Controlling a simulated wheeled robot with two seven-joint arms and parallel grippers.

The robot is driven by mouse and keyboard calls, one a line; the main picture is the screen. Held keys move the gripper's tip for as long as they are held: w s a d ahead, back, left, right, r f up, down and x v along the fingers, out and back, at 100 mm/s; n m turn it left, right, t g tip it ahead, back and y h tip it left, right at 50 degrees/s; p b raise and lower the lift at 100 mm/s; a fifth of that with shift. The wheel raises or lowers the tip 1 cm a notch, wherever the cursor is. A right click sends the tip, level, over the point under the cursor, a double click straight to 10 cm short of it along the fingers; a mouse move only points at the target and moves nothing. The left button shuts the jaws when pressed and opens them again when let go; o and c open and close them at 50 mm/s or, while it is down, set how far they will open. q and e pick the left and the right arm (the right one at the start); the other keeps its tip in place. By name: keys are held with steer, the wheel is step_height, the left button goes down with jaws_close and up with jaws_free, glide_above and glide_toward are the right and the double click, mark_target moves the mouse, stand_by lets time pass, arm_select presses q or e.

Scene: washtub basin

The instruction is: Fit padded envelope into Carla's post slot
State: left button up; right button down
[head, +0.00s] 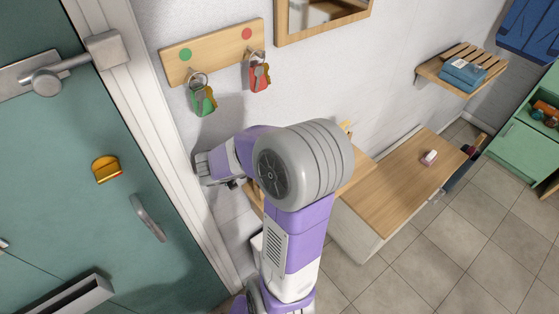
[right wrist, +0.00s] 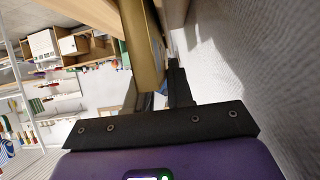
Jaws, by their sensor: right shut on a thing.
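In the right wrist view, my right gripper (right wrist: 155,84) is shut on a flat golden-tan thing (right wrist: 144,45), which looks like the padded envelope. It stands edge-on between the dark fingers and runs beyond them, beside pale wooden boards. In the head view, my right arm reaches up from the bottom and bends left toward the wall; its large grey joint hides much behind it, and I cannot make out the held thing there. No slot or name label for Carla is readable. My left gripper is not in view.
A teal door (head: 100,220) with a lever handle (head: 55,78) fills the left. A key board (head: 212,52) with green and red keys hangs on the wall. A wooden-topped bench (head: 400,180) and a slatted shelf (head: 462,70) stand to the right. Open tiled floor lies in front.

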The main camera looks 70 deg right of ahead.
steer(key=shift+r, duration=0.15)
steer(key=c, duration=1)
jaws_free()
steer(key=shift+f, duration=0.2)
steer(key=shift+r, duration=0.25)
steer(key=p+v, duration=0.3)
steer(key=v, duration=0.9)
